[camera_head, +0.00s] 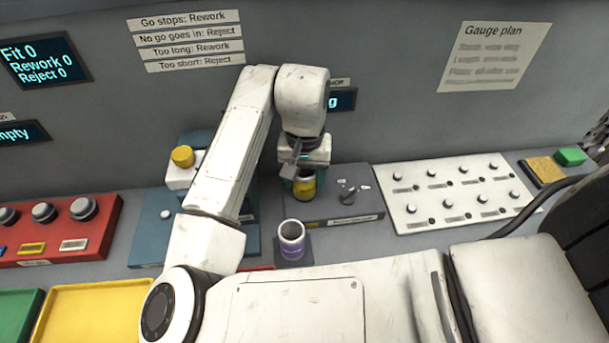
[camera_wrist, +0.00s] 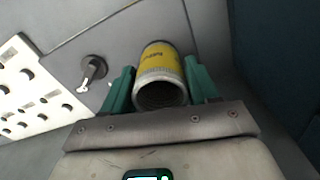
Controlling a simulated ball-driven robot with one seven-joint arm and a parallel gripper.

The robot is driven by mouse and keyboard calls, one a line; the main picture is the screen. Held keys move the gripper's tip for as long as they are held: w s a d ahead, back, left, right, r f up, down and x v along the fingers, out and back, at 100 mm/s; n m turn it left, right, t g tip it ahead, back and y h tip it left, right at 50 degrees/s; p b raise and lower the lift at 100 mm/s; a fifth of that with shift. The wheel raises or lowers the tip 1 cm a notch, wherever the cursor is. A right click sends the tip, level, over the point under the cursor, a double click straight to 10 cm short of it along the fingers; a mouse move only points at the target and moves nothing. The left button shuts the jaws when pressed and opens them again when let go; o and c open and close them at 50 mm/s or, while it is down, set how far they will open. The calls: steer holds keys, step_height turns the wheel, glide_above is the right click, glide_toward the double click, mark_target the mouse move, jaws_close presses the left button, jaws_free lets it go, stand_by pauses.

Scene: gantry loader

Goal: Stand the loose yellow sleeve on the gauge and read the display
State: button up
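The yellow sleeve (camera_head: 304,188) is upright under my gripper (camera_head: 301,172), at the left end of a dark grey block (camera_head: 335,208) with a small lever. This block looks like the gauge. In the wrist view the sleeve (camera_wrist: 160,70) lies between the two green fingers (camera_wrist: 161,92), which appear to touch it on both sides. I see its open top end. Whether its base rests on the block is hidden. A display (camera_head: 343,100) on the back wall is mostly covered by my arm; only a letter "g" shows.
A purple-labelled sleeve (camera_head: 291,240) stands on a small dark base in front of the block. A white peg board (camera_head: 455,190) is to the right. A blue fixture (camera_head: 150,230), red rack (camera_head: 60,240) and yellow tray (camera_head: 90,310) are left. A wall screen (camera_head: 42,60) reads Fit 0, Rework 0, Reject 0.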

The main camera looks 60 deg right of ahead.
steer(key=o, duration=0.4)
step_height(320, 180, up, 11)
steer(key=shift+p, duration=0.3)
steer(key=shift+f, duration=0.1)
stand_by(0.6)
